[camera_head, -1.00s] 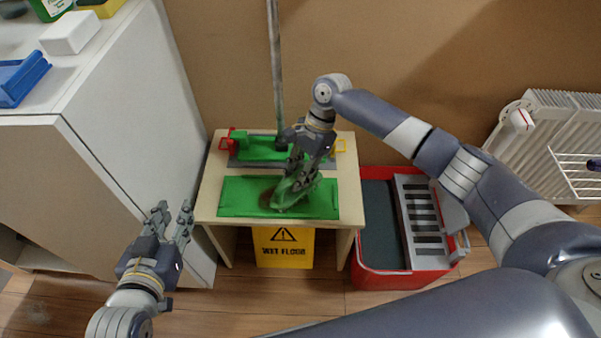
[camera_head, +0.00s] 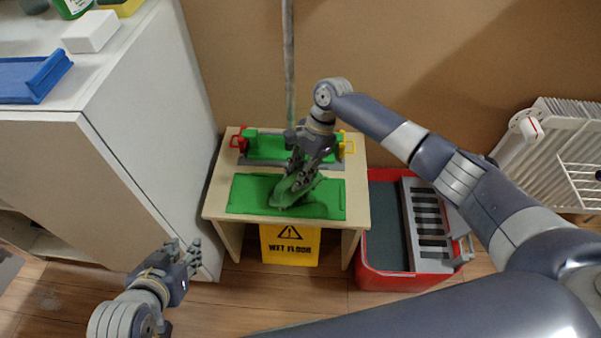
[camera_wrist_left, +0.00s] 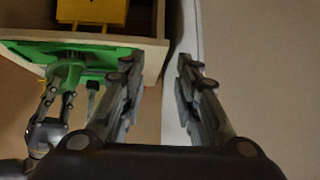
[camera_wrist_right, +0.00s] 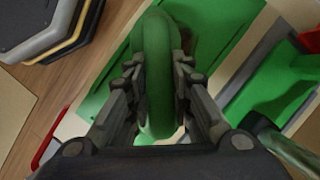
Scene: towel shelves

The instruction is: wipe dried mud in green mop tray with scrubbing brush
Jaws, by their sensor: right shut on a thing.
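The green mop tray (camera_head: 245,196) lies flat on a small wooden table. My right gripper (camera_head: 303,172) is shut on the green scrubbing brush (camera_head: 292,195), which is tilted over the middle of the tray. In the right wrist view the brush (camera_wrist_right: 158,75) sits between the fingers, over the tray (camera_wrist_right: 112,92). A dark brownish patch (camera_wrist_right: 190,38), perhaps dried mud, shows beside the brush there. In the head view the brush hides that spot, and I cannot tell whether its bristles touch the tray. My left gripper (camera_head: 190,253) is open and empty, low left of the table.
Behind the tray, a green mop piece (camera_head: 268,148) with red and yellow clips lies below an upright pole (camera_head: 288,60). A yellow wet floor sign (camera_head: 290,246) stands under the table. A red bucket (camera_head: 385,280) stands right, a white cabinet (camera_head: 150,110) left.

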